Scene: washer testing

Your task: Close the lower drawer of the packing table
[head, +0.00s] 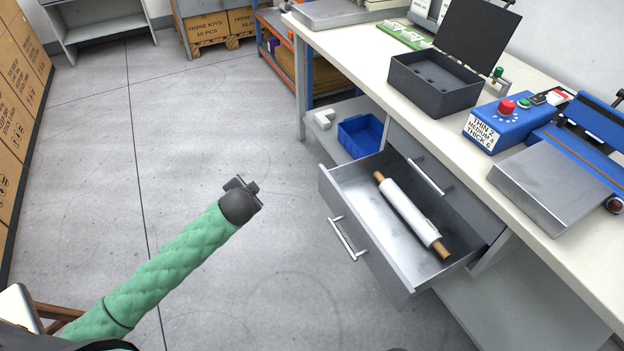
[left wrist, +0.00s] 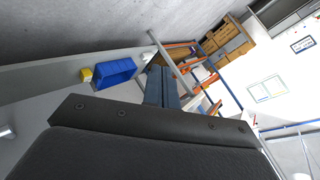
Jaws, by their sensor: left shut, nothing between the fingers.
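The lower drawer (head: 350,232) of the packing table (head: 345,50) is pulled out, and its handle (head: 347,239) faces left. A white roll (head: 408,213) with brown ends lies inside it. The upper drawer (head: 445,180) above it looks closed. My left gripper (head: 249,186) is in the air left of the drawer front, apart from it. It is shut and empty. Its fingers show in the left wrist view (left wrist: 161,87). My right gripper is not in view.
A blue bin (head: 361,135) and a small white object (head: 324,118) sit on the shelf beyond the drawer. A dark open box (head: 433,85) and a blue sealing machine (head: 508,122) stand on the tabletop. The floor left of the drawer is clear. Boxes (head: 18,95) line the left edge.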

